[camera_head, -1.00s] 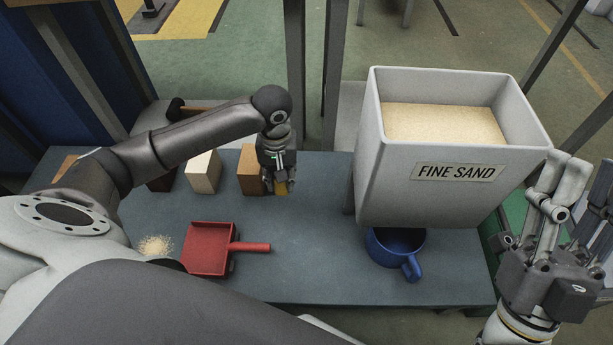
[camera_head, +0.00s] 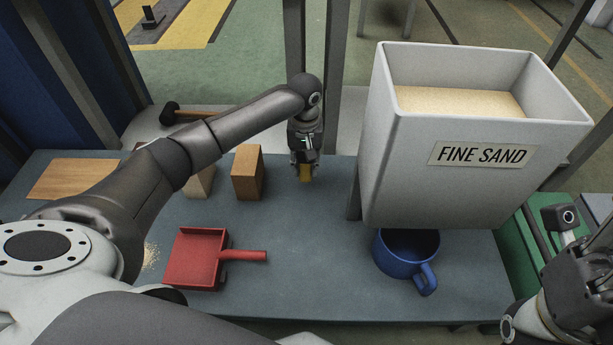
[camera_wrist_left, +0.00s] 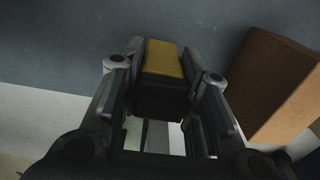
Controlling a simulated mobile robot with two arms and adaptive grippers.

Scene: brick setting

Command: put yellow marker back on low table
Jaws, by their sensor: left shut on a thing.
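The yellow marker (camera_head: 305,174) is a short yellow block with a dark end; it also shows in the left wrist view (camera_wrist_left: 163,62). My left gripper (camera_head: 304,162) is shut on it, with a finger on each side in the left wrist view (camera_wrist_left: 164,85). It is over the back part of the blue-grey table (camera_head: 310,270), right of a brown block. I cannot tell whether the marker touches the table. A paler, lower-looking surface (camera_head: 255,133) lies behind it. My right gripper (camera_head: 565,222) is partly in view at the right edge, its jaws unclear.
The brown block (camera_head: 247,173) stands close to the left gripper. A pale block (camera_head: 200,181), red dustpan (camera_head: 196,260) and wooden board (camera_head: 80,178) lie further left. The large sand bin (camera_head: 450,170) and blue mug (camera_head: 405,252) are right. A hammer (camera_head: 205,115) lies behind.

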